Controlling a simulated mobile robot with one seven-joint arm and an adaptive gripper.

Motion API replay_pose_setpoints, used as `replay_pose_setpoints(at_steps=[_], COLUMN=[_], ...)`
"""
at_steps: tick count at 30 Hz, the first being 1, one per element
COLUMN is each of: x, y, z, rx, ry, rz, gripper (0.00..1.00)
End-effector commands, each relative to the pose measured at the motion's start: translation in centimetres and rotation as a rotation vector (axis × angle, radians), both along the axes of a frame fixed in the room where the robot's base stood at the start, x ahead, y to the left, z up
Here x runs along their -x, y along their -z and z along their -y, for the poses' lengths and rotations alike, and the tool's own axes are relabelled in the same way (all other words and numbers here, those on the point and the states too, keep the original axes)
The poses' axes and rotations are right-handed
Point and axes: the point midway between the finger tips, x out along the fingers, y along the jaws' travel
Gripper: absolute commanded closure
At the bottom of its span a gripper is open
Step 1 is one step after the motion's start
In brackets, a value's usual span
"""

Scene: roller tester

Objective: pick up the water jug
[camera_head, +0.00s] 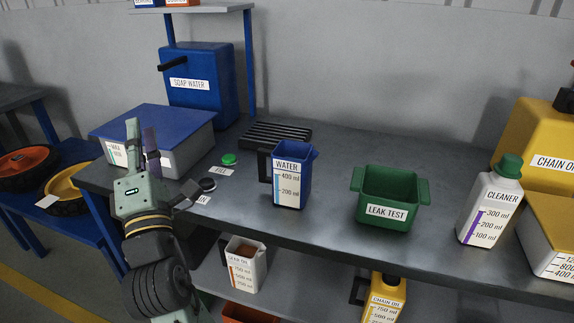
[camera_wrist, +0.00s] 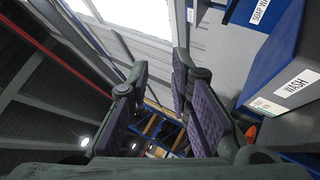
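The water jug (camera_head: 291,177) is a blue, open-topped jug with a white "WATER" scale label and a dark handle on its left side. It stands upright on the dark workbench (camera_head: 330,147) in the head view. My gripper (camera_head: 142,137) is at the left, in front of the grey wash box and well apart from the jug. In the wrist view my gripper (camera_wrist: 163,105) has its purple-padded fingers spread with nothing between them. The jug does not show in the wrist view.
A green leak test tub (camera_head: 388,197) stands right of the jug, then a cleaner bottle (camera_head: 490,203). A black grate (camera_head: 275,134) lies behind the jug. The wash box (camera_head: 165,140) and green button (camera_head: 229,158) are to its left. Oil jugs sit on the lower shelf.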

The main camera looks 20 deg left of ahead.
Motion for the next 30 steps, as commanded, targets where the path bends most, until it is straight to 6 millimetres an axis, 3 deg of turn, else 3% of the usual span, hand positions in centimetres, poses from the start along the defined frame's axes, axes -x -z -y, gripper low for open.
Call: replay_pose_setpoints(at_steps=[3, 6, 9, 13, 18, 30], x=[-4.3, -6.8, -8.3, -9.0, -9.6, -14.7], y=[4.2, 7.9, 10.9, 13.4, 14.6, 14.6], z=[2.1, 4.9, 7.9, 11.0, 12.7, 12.7], rx=[0.378, 0.719, 1.028, 1.318, 1.477, 1.483], ry=[0.339, 0.579, 0.751, 0.873, 0.925, 0.928], rz=[0.040, 0.060, 0.064, 0.054, 0.046, 0.047], gripper=[0.81, 0.81, 0.81, 0.81, 0.81, 0.81])
